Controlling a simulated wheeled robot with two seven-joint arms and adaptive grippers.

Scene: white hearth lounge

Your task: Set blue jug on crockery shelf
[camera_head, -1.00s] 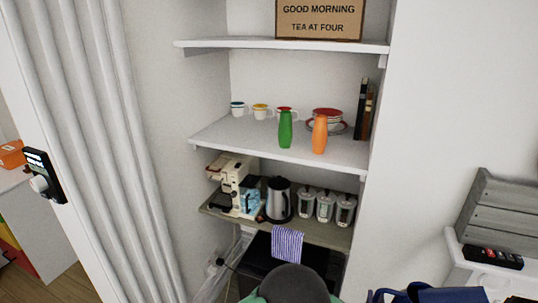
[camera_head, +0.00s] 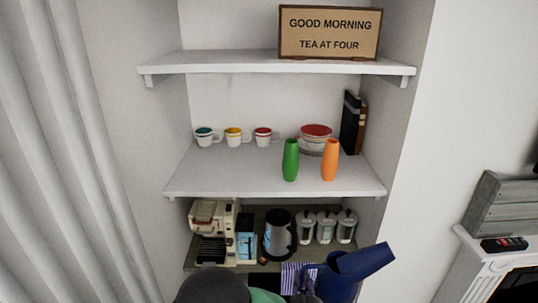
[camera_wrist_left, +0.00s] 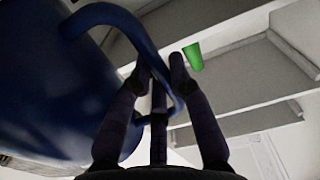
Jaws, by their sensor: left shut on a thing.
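The blue jug (camera_head: 345,272) is at the bottom right of the head view, tilted, below and in front of the shelves. In the left wrist view the jug (camera_wrist_left: 50,85) fills the left side, and its handle curves between the fingers. My left gripper (camera_wrist_left: 160,78) is shut on that handle. In the head view the gripper is mostly hidden by my own arm and the jug. The crockery shelf (camera_head: 230,180) is the middle white shelf. My right gripper is not seen.
An upper shelf (camera_head: 220,60) with a sign (camera_head: 330,32) hangs above. Dark books (camera_head: 350,122) stand at the crockery shelf's right end. A coffee maker (camera_head: 213,230), kettle (camera_head: 279,235) and canisters stand below. The shelf's front left stretch is bare.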

